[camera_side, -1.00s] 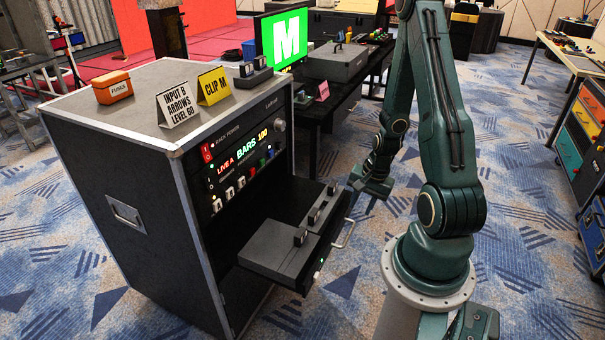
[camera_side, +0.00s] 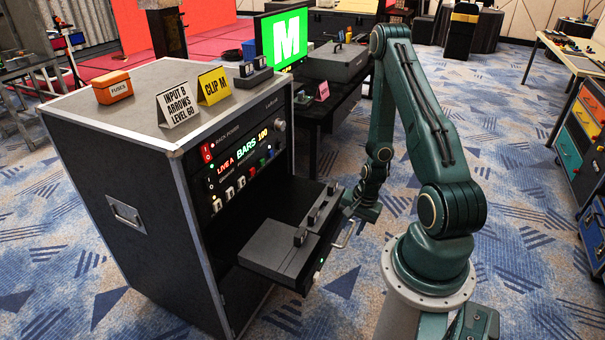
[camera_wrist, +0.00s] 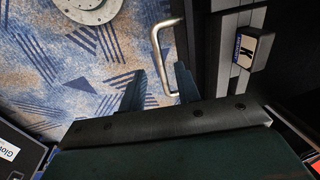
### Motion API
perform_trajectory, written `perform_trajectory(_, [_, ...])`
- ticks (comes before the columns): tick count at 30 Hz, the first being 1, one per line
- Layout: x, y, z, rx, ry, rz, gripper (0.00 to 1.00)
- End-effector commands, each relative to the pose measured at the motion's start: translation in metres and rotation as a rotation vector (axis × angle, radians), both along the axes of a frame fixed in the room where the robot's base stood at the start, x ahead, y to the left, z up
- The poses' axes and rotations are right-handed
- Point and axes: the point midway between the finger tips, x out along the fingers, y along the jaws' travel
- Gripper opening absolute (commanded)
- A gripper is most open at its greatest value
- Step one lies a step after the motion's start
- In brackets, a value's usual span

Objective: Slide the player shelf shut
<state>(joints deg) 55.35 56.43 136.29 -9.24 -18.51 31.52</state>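The player shelf (camera_side: 275,247) is a grey-topped drawer standing pulled out from the front of the black rack (camera_side: 125,185). Grey player units with small upright cards sit on it. Its silver bar handle (camera_side: 346,234) is on the outer front; it also shows as a bent bar in the wrist view (camera_wrist: 156,42). My gripper (camera_side: 349,213) is just behind the handle in the side view. In the wrist view its two dark fingers (camera_wrist: 160,72) are apart, with the handle's bar seen between them. I cannot tell whether they touch it or how deep it sits.
An orange fuse box (camera_side: 112,87), a white sign (camera_side: 178,108) and a yellow sign (camera_side: 213,86) stand on the rack top. A black table (camera_side: 330,112) with a monitor (camera_side: 282,38) is behind.

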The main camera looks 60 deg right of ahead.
Motion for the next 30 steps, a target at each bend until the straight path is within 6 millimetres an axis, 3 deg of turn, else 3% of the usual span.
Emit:
perform_trajectory(10, [0.005, 0.0, -0.029, 0.001, 0.001, 0.0, 0.33])
perform_trajectory(24, [0.006, 0.0, -0.034, 0.0, 0.0, -0.001, 0.33])
perform_trajectory(29, [0.006, 0.0, -0.034, 0.0, 0.0, -0.001, 0.01])
perform_trajectory(30, [0.006, 0.0, -0.034, 0.0, 0.0, -0.001, 0.0])
